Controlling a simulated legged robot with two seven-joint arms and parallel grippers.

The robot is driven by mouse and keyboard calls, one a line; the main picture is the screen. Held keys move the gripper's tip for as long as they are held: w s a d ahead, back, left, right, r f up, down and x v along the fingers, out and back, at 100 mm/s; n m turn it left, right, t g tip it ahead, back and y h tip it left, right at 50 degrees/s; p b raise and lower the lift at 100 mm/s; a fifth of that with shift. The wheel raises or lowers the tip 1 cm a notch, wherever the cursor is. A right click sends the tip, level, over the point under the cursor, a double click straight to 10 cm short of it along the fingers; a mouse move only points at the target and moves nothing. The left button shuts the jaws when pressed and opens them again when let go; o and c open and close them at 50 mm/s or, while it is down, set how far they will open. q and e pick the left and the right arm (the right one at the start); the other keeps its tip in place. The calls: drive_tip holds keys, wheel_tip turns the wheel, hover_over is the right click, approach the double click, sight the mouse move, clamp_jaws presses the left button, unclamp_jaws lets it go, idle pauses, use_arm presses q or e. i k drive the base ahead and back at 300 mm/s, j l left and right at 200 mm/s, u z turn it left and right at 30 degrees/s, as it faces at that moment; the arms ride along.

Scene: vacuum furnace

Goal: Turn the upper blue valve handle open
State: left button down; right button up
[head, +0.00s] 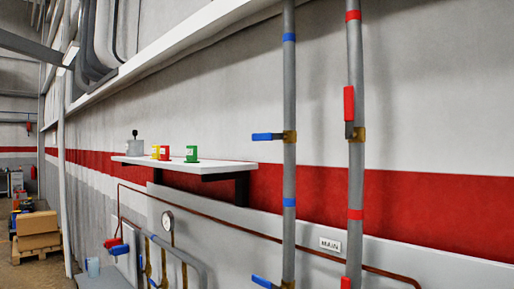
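The upper blue valve handle (267,137) sticks out to the left, level and across the grey vertical pipe (289,60). It joins a brass valve body (290,137) on that pipe. A lower blue handle (263,282) shows at the bottom edge on the same pipe, partly cut off. Neither of my grippers is in the head view.
A second vertical pipe (355,60) to the right carries an upright red handle (349,104). A white wall shelf (200,165) holds small coloured items. A pressure gauge (168,220) and copper tube (235,228) lie below. Boxes (37,230) stand far left.

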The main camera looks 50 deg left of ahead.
sight(266, 137)
drive_tip(key=u, duration=1.6)
